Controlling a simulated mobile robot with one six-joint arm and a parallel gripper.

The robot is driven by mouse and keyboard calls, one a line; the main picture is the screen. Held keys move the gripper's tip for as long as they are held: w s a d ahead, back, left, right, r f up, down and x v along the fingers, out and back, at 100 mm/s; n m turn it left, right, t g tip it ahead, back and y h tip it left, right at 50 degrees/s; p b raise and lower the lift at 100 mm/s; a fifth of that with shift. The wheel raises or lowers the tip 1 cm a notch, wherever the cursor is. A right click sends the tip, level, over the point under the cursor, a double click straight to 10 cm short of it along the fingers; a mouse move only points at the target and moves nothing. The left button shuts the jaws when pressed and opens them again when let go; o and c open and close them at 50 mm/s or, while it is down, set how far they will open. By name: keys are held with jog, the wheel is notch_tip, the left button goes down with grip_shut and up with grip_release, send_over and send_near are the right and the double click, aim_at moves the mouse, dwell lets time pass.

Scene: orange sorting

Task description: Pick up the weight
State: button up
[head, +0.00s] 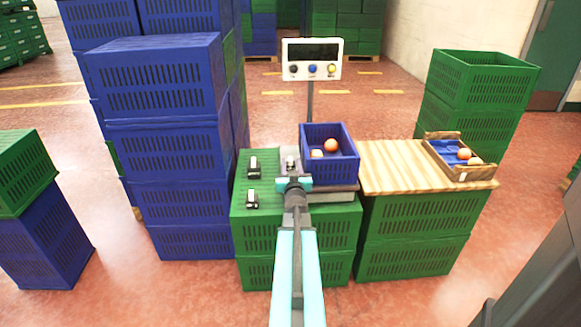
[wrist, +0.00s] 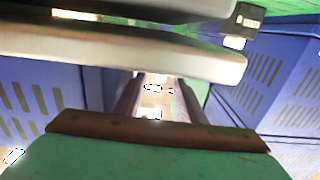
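Two small black-and-white weights stand on the green crate top in the head view: one at the back (head: 253,166), one nearer the front (head: 252,199). A third small pale-and-dark weight (head: 291,162) shows just beyond my gripper (head: 294,184), beside the blue crate. My gripper is low over the crate top, at or very near this weight; I cannot tell whether they touch. In the wrist view, a blurred metallic bar (wrist: 150,52) and a dark shape cross the top, and I cannot identify them. The fingertips are not clear, so the grip is hidden.
A blue crate (head: 345,168) with oranges stands close right of my gripper, under a scale display (head: 311,60). A wooden tabletop (head: 385,180) carries a wooden tray (head: 440,163) with oranges. Stacked blue crates (head: 165,145) rise at the left.

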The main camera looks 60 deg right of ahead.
jog(key=shift+w+d, duration=0.25)
jog(key=shift+d, duration=0.1)
jog(key=shift+c, duration=0.2)
grip_shut()
